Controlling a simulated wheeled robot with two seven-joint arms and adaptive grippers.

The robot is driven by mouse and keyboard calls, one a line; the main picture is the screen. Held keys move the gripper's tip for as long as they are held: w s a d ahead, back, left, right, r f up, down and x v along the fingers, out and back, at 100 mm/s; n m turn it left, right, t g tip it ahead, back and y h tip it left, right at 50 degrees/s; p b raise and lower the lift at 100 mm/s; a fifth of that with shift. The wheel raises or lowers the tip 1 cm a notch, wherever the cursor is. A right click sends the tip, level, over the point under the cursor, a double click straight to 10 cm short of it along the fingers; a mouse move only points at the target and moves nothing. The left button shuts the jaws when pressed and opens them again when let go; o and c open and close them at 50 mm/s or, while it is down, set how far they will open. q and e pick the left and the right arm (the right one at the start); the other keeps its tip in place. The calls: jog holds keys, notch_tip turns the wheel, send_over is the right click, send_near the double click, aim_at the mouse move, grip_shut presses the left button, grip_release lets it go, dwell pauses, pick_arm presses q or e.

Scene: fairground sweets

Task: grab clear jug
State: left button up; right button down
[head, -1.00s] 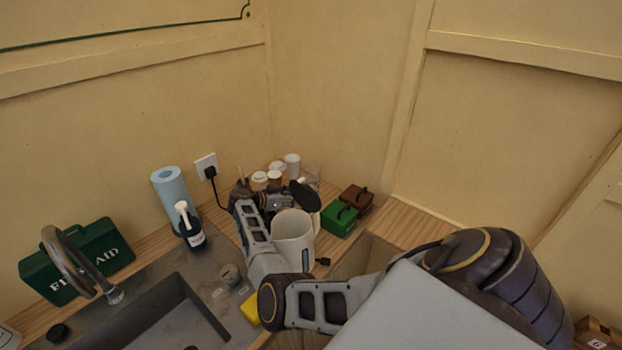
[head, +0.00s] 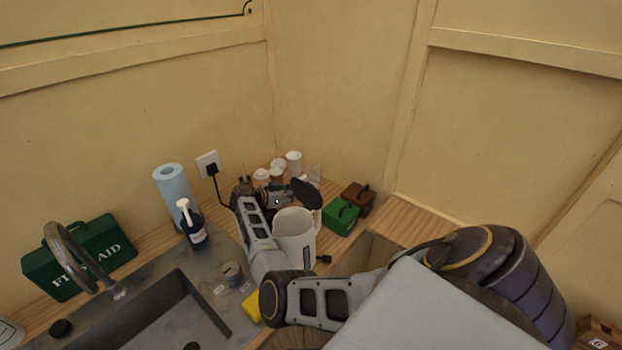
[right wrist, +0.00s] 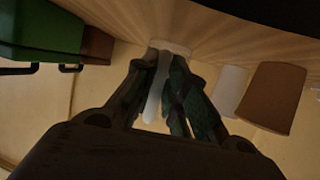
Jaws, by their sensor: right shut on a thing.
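The clear jug (head: 314,174) is a faint see-through shape on the counter at the back, beside the white tubs and partly hidden by the kettle's lid. My right gripper (head: 288,194) reaches in behind the white kettle, its fingertips largely hidden in the head view. In the right wrist view, the fingers of my right gripper (right wrist: 170,75) are closed around a narrow pale upright piece (right wrist: 156,90), which looks like part of the clear jug. The rest of the jug is hard to make out there. My left gripper is out of view.
The white kettle (head: 294,236) with its dark lid up stands close to my right arm. Green (head: 341,215) and brown (head: 358,197) boxes sit to the right. White tubs (head: 278,166) are behind. A sink (head: 165,315) and soap bottle (head: 192,226) are left.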

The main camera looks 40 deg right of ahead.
jog(key=shift+r, duration=0.3)
dwell(0.4)
jog(key=shift+r+p, duration=0.75)
jog(key=shift+r, duration=0.35)
notch_tip(320, 180, up, 7)
jog(key=shift+r, duration=0.15)
dwell(0.7)
